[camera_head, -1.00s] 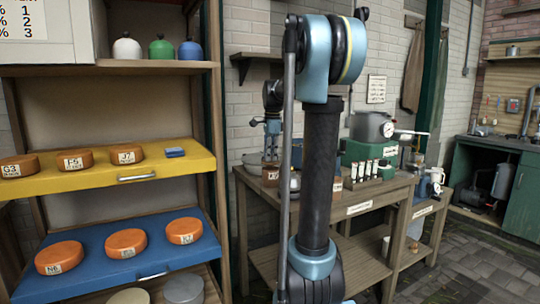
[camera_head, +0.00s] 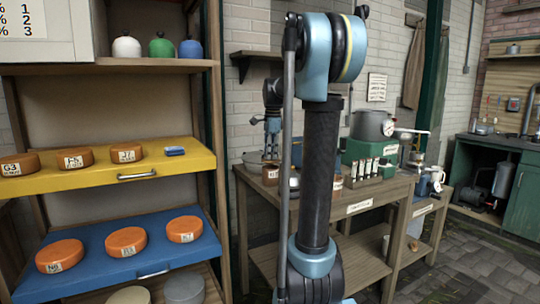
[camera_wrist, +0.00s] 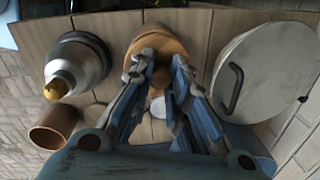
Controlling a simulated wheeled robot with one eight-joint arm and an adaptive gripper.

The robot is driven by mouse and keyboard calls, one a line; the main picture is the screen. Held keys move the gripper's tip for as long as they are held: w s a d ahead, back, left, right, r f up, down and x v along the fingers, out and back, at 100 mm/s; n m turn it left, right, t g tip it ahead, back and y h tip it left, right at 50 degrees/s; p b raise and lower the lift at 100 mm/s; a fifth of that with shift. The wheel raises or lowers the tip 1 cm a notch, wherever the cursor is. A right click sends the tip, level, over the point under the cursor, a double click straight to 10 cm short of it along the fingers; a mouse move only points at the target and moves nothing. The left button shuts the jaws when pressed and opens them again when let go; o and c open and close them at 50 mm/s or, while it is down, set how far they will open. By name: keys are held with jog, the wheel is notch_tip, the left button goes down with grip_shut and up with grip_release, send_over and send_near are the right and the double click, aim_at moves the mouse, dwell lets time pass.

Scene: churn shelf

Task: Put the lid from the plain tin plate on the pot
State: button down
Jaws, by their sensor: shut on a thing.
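In the wrist view, my gripper (camera_wrist: 163,68) is shut on a tan-brown round thing (camera_wrist: 166,42), which shows at and beyond the fingertips. I cannot tell for sure whether this is the lid. A broad grey disc with a dark bar handle (camera_wrist: 270,62) is to the right, apart from the fingers. A brown open-topped cylinder (camera_wrist: 54,126), perhaps a pot, is at lower left. The tin plate cannot be made out clearly.
In the wrist view, a metal vessel with a yellow tip (camera_wrist: 75,66) stands left of the fingers. In the head view, a grey pressure vessel with a dial (camera_head: 372,125) stands farther along the bench. A shelf with orange cheese wheels (camera_head: 126,241) is at left.

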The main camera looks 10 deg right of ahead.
jog(key=shift+f, duration=1.1)
dwell(0.8)
jog(key=c, duration=1.4)
grip_release()
jog(key=shift+c, duration=0.2)
jog(key=shift+o, duration=0.2)
jog(key=shift+o, duration=1.4)
jog(key=shift+r, duration=2.15)
jog(key=shift+s, duration=0.15)
